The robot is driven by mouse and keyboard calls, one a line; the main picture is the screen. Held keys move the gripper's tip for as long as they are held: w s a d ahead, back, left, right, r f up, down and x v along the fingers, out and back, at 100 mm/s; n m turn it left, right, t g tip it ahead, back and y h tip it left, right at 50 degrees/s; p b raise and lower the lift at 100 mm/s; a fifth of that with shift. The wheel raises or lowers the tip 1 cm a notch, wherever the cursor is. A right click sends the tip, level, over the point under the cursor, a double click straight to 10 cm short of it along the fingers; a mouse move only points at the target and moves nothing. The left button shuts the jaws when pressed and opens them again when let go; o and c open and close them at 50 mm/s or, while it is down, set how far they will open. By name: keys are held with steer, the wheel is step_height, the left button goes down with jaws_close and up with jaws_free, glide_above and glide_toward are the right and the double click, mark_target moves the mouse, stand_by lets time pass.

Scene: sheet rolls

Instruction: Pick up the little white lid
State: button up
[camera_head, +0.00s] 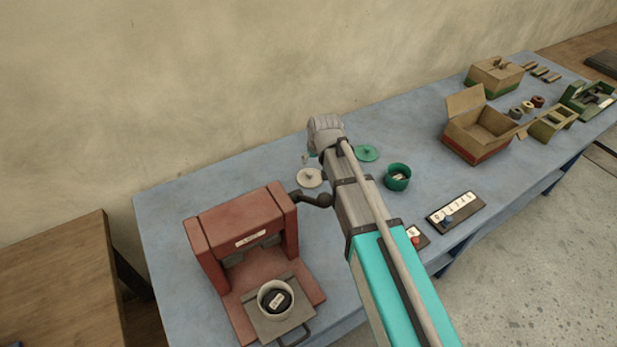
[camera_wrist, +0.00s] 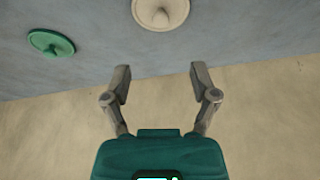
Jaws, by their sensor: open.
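The little white lid (camera_head: 310,178) is a cream disc with a small knob. It lies flat on the blue table, just left of my arm in the head view. In the wrist view the white lid (camera_wrist: 160,12) is at the top edge, partly cut off, beyond my fingertips. My gripper (camera_wrist: 160,72) is open with nothing between its fingers, and apart from the lid. In the head view my wrist hides the fingers. A similar green lid (camera_head: 367,153) lies to the right of my wrist; it also shows in the wrist view (camera_wrist: 51,43).
A red press (camera_head: 240,219) with a dark crank handle stands close to the white lid, with a white cup (camera_head: 275,299) on its tray. A green cup (camera_head: 397,177) stands right of my arm. Cardboard boxes (camera_head: 480,126) are farther right. The wall runs behind the table.

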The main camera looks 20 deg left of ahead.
mark_target(310, 172)
steer(key=shift+b+x, duration=3.3)
steer(key=shift+x, duration=0.5)
steer(key=shift+w+f, duration=0.1)
steer(key=shift+f, duration=0.05)
steer(key=shift+a+b+x, duration=0.1)
steer(key=shift+b+x, duration=1.15)
steer(key=shift+x, duration=0.05)
steer(key=shift+a+b+x, duration=0.15)
steer(key=shift+b+x, duration=1.05)
steer(key=shift+x, duration=0.1)
steer(key=shift+w, duration=0.2)
steer(key=c, duration=1)
